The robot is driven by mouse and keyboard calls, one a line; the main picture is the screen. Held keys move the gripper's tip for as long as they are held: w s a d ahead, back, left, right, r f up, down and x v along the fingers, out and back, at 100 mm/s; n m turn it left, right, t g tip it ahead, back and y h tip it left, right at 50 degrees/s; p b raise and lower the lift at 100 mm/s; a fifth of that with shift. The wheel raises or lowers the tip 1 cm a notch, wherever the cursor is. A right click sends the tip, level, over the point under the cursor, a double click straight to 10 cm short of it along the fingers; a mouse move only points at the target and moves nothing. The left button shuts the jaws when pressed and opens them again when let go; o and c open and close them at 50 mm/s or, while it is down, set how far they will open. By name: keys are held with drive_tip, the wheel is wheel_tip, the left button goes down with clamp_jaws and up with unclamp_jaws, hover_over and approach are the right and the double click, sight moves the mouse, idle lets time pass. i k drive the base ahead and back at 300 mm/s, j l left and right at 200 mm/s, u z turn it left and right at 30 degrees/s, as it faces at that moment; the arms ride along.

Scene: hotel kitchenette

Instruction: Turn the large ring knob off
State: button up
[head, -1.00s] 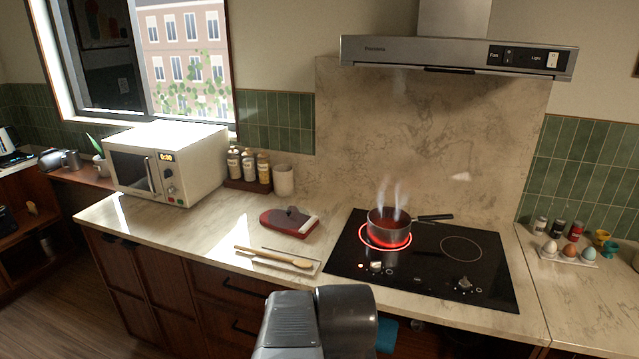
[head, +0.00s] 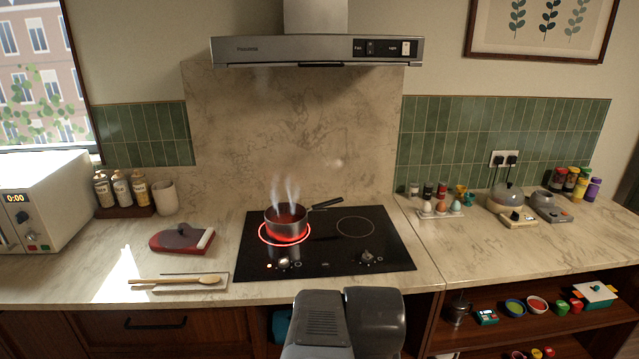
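The black cooktop (head: 325,255) is set in the counter ahead. Its large left ring (head: 262,239) glows red under a steaming saucepan (head: 284,220). A light-coloured knob (head: 283,263) sits at the cooktop's front below that ring, with a small orange light beside it. A second, darker knob (head: 366,256) sits at the front right, below the smaller unlit ring (head: 355,227). The knob markings are too small to read. My grey arm shows at the bottom centre, in front of the counter edge, apart from the knobs. My gripper's fingers do not show.
The saucepan handle (head: 326,203) points to the back right. Left of the cooktop lie a red oven mitt (head: 178,240) and a wooden spoon (head: 180,281). The range hood (head: 318,50) hangs above. An egg tray (head: 440,211) stands to the right. The counter right of the cooktop has free room.

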sight(284, 262)
drive_tip(key=u, duration=0.35)
drive_tip(key=i+l+u, duration=0.1)
drive_tip(key=i+u, duration=0.25)
drive_tip(key=i, duration=0.6)
